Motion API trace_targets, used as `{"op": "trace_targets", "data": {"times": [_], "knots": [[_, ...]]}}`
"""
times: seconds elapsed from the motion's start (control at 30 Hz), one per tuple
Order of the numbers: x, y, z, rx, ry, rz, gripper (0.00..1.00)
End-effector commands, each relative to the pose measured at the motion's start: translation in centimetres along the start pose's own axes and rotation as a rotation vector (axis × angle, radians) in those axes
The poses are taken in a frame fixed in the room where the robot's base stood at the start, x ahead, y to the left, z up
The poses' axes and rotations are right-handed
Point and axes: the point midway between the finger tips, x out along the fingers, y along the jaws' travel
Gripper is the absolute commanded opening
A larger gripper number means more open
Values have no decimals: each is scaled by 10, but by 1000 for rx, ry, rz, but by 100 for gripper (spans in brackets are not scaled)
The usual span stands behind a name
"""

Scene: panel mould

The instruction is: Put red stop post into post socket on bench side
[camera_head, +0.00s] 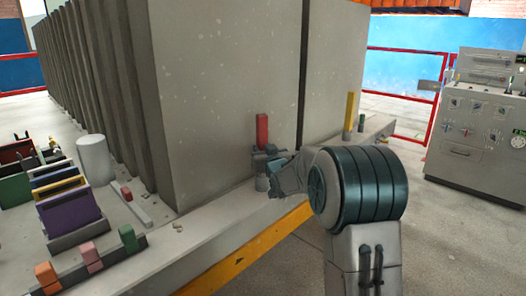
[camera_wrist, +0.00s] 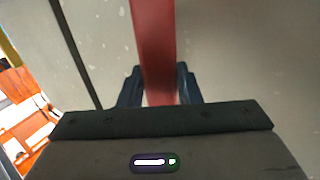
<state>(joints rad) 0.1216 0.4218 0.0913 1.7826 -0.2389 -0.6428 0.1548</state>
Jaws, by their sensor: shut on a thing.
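The red stop post (camera_head: 262,131) stands upright in front of the large grey panel block. My gripper (camera_head: 264,158) is shut on its lower part. In the wrist view the red post (camera_wrist: 155,45) runs up between the two dark fingers of my gripper (camera_wrist: 158,90). A small grey cylindrical piece (camera_head: 262,184), which looks like a post socket, shows on the bench side ledge directly below my gripper. My fingers hide the post's lower end, so I cannot tell whether it is inside the socket or above it.
A yellow post (camera_head: 349,110) and a short green piece (camera_head: 361,122) stand further right on the ledge (camera_head: 215,225). The grey panel block (camera_head: 225,80) rises close behind my gripper. Coloured plates in a rack (camera_head: 75,240) and a grey cylinder (camera_head: 94,157) are at left.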

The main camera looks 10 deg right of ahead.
Motion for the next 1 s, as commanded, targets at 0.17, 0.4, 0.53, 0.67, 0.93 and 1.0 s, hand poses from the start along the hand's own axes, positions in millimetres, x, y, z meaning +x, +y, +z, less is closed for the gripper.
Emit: {"op": "trace_targets", "data": {"times": [0.17,0.4,0.53,0.67,0.93,1.0], "knots": [[0,0,3,0,5,0,0],[0,0,8,0,5,0,0],[0,0,11,0,5,0,0],[0,0,11,0,4,0,53],[0,0,14,0,-3,0,56],[-2,0,14,0,-2,0,56]]}}
